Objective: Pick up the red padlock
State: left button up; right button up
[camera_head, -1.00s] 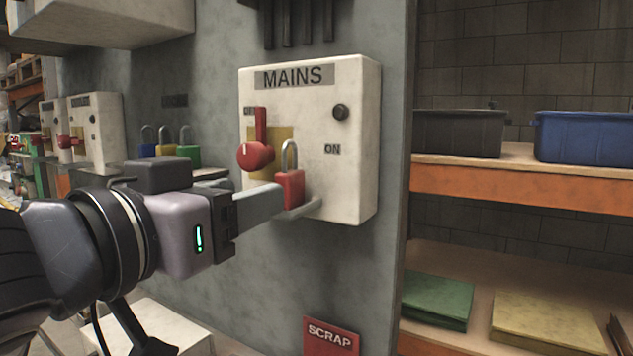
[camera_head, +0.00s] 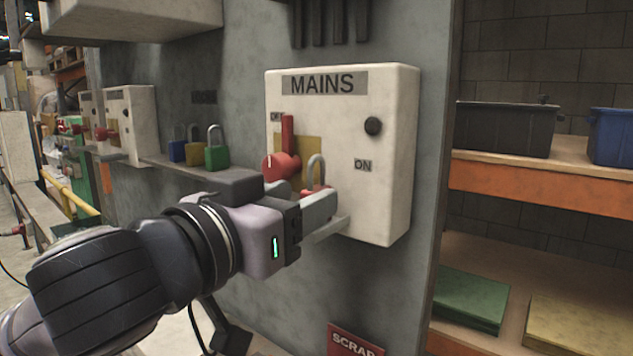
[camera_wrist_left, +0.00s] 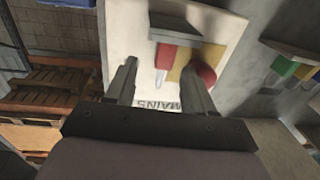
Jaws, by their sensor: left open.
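The red padlock (camera_head: 318,170) stands upright on a small ledge (camera_head: 330,228) at the lower front of the white MAINS box. In the head view its silver shackle shows, but most of its body is hidden behind my left gripper (camera_head: 318,207). In the left wrist view, which is turned upside down, the padlock (camera_wrist_left: 166,57) shows ahead of and between the two spread fingers of my left gripper (camera_wrist_left: 160,85). The gripper is open, with nothing held. I cannot tell how far the fingertips are from the padlock. My right gripper is in neither view.
A red switch handle (camera_head: 281,165) sits just left of the padlock on the MAINS box (camera_head: 395,150). Blue, yellow and green padlocks (camera_head: 216,156) stand on a wall shelf (camera_head: 160,168) further left. Shelves with bins (camera_head: 507,130) are at the right.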

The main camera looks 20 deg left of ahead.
aim_at(315, 189)
pick_arm(q)
jog(key=p, duration=0.2)
jog(key=shift+w+r+p, duration=0.25)
jog(key=shift+w+p, duration=0.15)
jog(key=shift+f+p+x, duration=0.15)
jog(key=shift+p+x, duration=0.05)
jog(key=shift+x, duration=0.7)
jog(key=shift+f+p+x, duration=0.15)
jog(key=shift+p+x, duration=0.05)
jog(key=shift+x, duration=0.75)
jog(key=shift+a, duration=0.1)
grip_shut()
